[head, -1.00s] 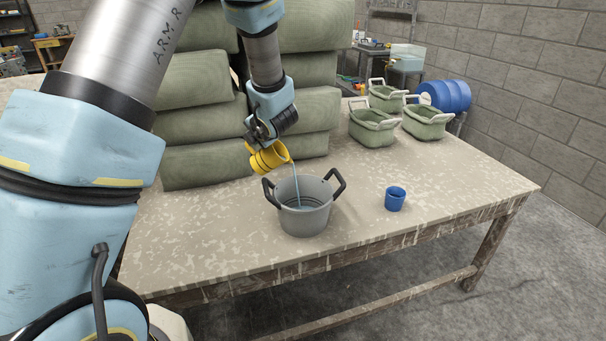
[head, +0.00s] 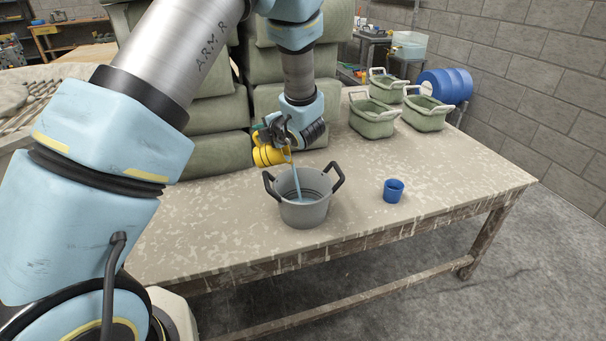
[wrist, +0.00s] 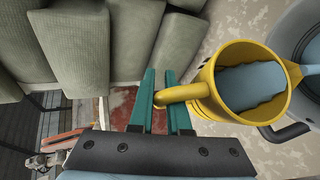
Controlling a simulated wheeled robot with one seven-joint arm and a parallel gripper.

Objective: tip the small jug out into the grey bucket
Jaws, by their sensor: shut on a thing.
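My gripper (wrist: 160,102) is shut on the handle of the yellow jug (wrist: 202,92), its green fingers on either side of it in the wrist view. The jug (head: 268,154) is tilted to the right above the left rim of the grey bucket (head: 305,212). Blue-grey liquid still lies inside the jug, and a thin stream (head: 297,183) runs from its lip down into the bucket. The bucket stands upright on the table with two dark handles. In the wrist view only part of the bucket (wrist: 280,60) shows at the right edge.
A small blue cup (head: 393,191) stands on the table (head: 440,185) right of the bucket. Several green handled tubs, one of them here (head: 372,125), stand at the back right. Stacked green bundles (head: 215,155) rise behind the jug. The table's front edge is clear.

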